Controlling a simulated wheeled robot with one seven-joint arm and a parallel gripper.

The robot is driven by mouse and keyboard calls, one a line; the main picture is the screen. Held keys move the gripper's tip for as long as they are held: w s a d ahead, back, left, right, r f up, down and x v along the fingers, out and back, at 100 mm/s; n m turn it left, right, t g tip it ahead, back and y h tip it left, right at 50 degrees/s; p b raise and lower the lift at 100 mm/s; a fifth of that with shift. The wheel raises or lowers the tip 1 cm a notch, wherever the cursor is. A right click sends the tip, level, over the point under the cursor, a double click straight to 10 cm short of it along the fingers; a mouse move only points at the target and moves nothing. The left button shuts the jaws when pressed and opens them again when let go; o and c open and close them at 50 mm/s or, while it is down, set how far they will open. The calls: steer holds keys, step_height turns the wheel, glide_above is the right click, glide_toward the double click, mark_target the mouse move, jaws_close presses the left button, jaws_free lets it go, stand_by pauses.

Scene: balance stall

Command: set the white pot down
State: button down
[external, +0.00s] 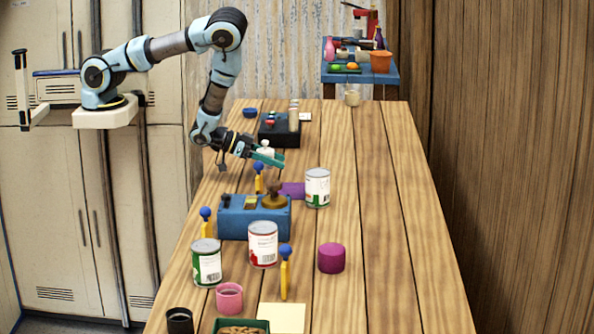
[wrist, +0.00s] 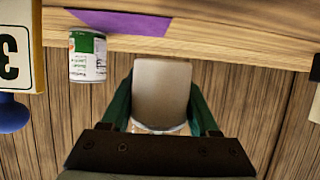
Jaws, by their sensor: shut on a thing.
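My gripper (external: 268,156) has teal fingers and is shut on the white pot (wrist: 162,90). In the wrist view the pot sits between the two fingers, pale and plain, with a rim band near the palm. In the external view only a small part of the white pot (external: 266,147) shows above the fingers. The gripper is over the left part of the table, behind the purple mat (external: 292,190). I cannot tell the gap between the pot and the table.
A white-and-green can (external: 317,188) stands beside the mat; it also shows in the wrist view (wrist: 87,57). A blue box (external: 235,222) with a brown knob stands nearer. A black block (external: 285,139) is behind the gripper. The table's right side (external: 385,200) is clear.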

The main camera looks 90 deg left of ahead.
mark_target(260, 150)
steer(key=shift+w+a+h, duration=0.15)
steer(key=shift+a+h, duration=0.05)
steer(key=shift+h, duration=0.1)
steer(key=shift+m, duration=0.3)
steer(key=v, duration=0.5)
steer(key=shift+r, duration=0.2)
steer(key=shift+d+r, duration=0.1)
steer(key=shift+d, duration=0.35)
steer(key=s+d+r+n+y+p, duration=0.1)
steer(key=s+d+n+y, duration=0.1)
steer(key=d, duration=0.3)
steer(key=s+d+r+n+g+y+p, duration=0.1)
steer(key=s+d+n+y, duration=0.1)
steer(key=s+d, duration=0.3)
steer(key=shift+d+r+n+y+p, duration=0.25)
steer(key=shift+d+n+y+p, duration=0.1)
steer(key=shift+d+y, duration=0.35)
steer(key=shift+f, duration=0.1)
